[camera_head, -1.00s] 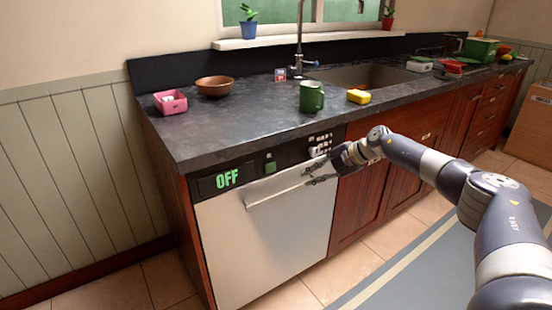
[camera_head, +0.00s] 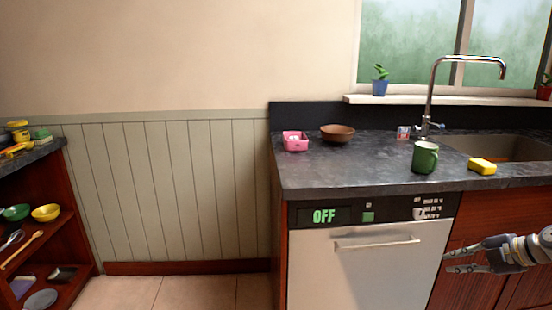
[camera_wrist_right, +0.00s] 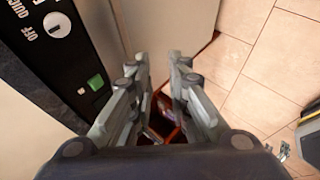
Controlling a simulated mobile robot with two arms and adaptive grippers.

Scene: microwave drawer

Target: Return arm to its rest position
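My right gripper (camera_head: 448,262) comes in from the right edge of the head view, in front of the red-brown cabinet door (camera_head: 475,292) beside the dishwasher (camera_head: 345,270). Its fingertips point left, lower than the dishwasher's bar handle (camera_head: 376,243) and to its right. In the right wrist view the two fingers (camera_wrist_right: 157,62) stand apart with nothing between them. The dishwasher is shut and its panel display (camera_head: 323,216) reads OFF.
The dark countertop (camera_head: 350,165) holds a pink box (camera_head: 295,141), brown bowl (camera_head: 337,133), green mug (camera_head: 425,157) and yellow sponge (camera_head: 482,166). Open shelves (camera_head: 60,240) stand at the left. The tiled floor (camera_head: 185,292) between is clear.

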